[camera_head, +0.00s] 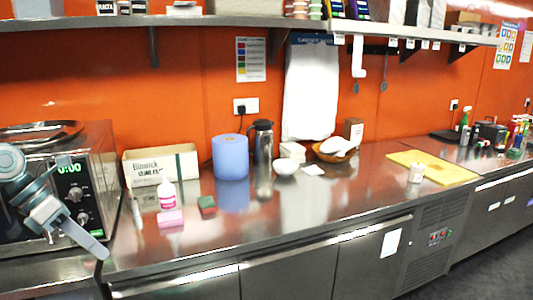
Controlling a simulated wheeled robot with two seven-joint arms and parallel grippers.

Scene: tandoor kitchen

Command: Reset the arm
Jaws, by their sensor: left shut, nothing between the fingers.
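My left arm comes in from the left edge, in front of the microwave oven (92,195). Its gripper (98,248) points down and to the right, near the front left corner of the steel counter (300,220). The fingers are together with nothing between them. The gripper appears apart from the objects on the counter. My right arm and gripper are not in view.
A yellow board (445,170) lies farther right. The counter's front middle is clear.

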